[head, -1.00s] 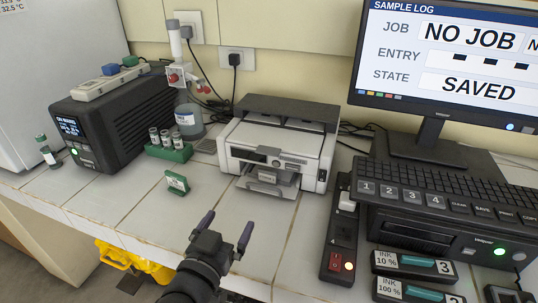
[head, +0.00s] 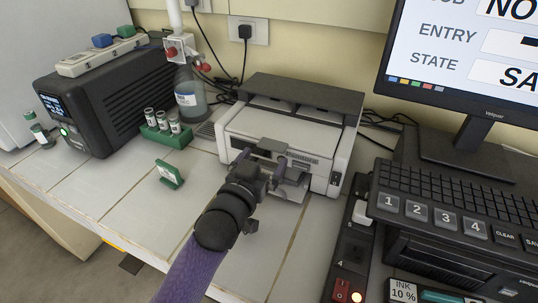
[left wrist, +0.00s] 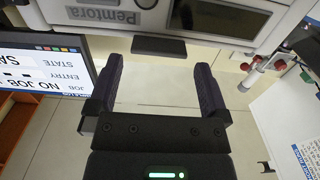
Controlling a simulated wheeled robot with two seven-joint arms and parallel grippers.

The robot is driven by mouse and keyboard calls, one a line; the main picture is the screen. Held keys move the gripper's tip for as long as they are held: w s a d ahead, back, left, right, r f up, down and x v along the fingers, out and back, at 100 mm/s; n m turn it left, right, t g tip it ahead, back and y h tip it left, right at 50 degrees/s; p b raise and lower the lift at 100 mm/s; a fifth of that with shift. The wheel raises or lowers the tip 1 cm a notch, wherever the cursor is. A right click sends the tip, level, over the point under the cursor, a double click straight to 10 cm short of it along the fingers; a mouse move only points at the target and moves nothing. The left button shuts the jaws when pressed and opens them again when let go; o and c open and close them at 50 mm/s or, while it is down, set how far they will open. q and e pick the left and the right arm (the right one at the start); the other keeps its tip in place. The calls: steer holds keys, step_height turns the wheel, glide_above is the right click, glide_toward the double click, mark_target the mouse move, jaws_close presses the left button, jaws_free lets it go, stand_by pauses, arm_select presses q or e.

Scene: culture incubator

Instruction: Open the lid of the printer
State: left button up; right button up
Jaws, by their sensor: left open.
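The printer (head: 265,128) is a white box with a dark grey lid (head: 305,95) on top, which lies closed. It stands at the back of the bench in the head view. My left gripper (head: 265,160) is open and in front of the printer's front face, covering part of it. In the left wrist view, the printer front (left wrist: 95,12) fills the top edge, upside down, with a dark tab (left wrist: 158,46) below it. The open fingers (left wrist: 159,85) point towards that tab, with nothing between them. My right gripper is not in view.
A green vial rack (head: 165,134) and a small green card stand (head: 170,176) are left of the printer. A black switch box (head: 352,252) and a keyboard (head: 450,205) are at the right. A monitor (head: 465,70) stands behind. The front left of the bench is clear.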

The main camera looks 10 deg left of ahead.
mark_target(281, 133)
arm_select(q)
steer(key=shift+w+d+f+b, duration=0.1)
steer(key=shift+w+d+b, duration=0.05)
steer(key=shift+w, duration=0.4)
steer(key=shift+w+d+b, duration=0.1)
steer(key=shift+w+b, duration=0.05)
steer(key=shift+w, duration=0.75)
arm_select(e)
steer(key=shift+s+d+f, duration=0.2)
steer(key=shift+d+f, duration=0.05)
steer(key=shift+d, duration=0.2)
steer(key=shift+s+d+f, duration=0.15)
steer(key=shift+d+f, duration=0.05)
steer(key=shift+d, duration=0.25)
arm_select(q)
jaws_close()
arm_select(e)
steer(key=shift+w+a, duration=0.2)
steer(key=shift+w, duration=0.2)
